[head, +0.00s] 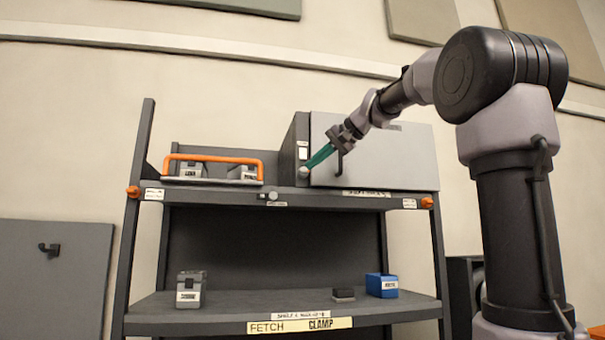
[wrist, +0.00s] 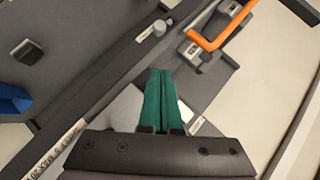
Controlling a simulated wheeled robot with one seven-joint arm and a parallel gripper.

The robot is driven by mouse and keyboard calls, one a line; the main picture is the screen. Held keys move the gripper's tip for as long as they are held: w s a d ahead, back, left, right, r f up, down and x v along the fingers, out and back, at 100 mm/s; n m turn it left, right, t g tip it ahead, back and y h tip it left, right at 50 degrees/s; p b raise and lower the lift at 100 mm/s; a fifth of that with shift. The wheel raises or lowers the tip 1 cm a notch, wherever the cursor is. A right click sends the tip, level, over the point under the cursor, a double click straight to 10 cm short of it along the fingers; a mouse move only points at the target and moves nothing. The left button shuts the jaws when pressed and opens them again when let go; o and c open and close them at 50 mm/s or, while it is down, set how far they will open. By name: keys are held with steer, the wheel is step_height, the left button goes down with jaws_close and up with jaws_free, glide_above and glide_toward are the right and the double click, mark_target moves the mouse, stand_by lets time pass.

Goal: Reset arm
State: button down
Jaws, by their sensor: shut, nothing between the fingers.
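My gripper (head: 320,157) has green fingers and is at the end of my raised arm, in front of the grey cabinet (head: 408,160) on the upper shelf. In the wrist view the green fingers (wrist: 160,75) lie together with nothing between them. In the head view their tips overlap the cabinet's left front edge; I cannot tell whether they touch it.
The upper shelf (head: 330,201) also holds grey boxes behind an orange bar (head: 212,158). On the lower shelf (head: 240,303) are a grey box (head: 190,290), a small dark block (head: 343,295) and a blue box (head: 382,285). The space between the shelves is mostly free.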

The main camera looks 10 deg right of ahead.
steer(key=shift+v, duration=0.9)
steer(key=s+d+f+g+h, duration=0.1)
steer(key=s+f+h, duration=0.1)
steer(key=s+f, duration=0.5)
steer(key=s+d+f+g+h, duration=0.1)
steer(key=s+f, duration=0.6)
steer(key=f, duration=0.9)
steer(key=s+f+h, duration=0.2)
steer(key=s+f, duration=0.6)
steer(key=f, duration=0.4)
steer(key=shift+d+f+g+h, duration=0.25)
steer(key=shift+d+g+h, duration=0.15)
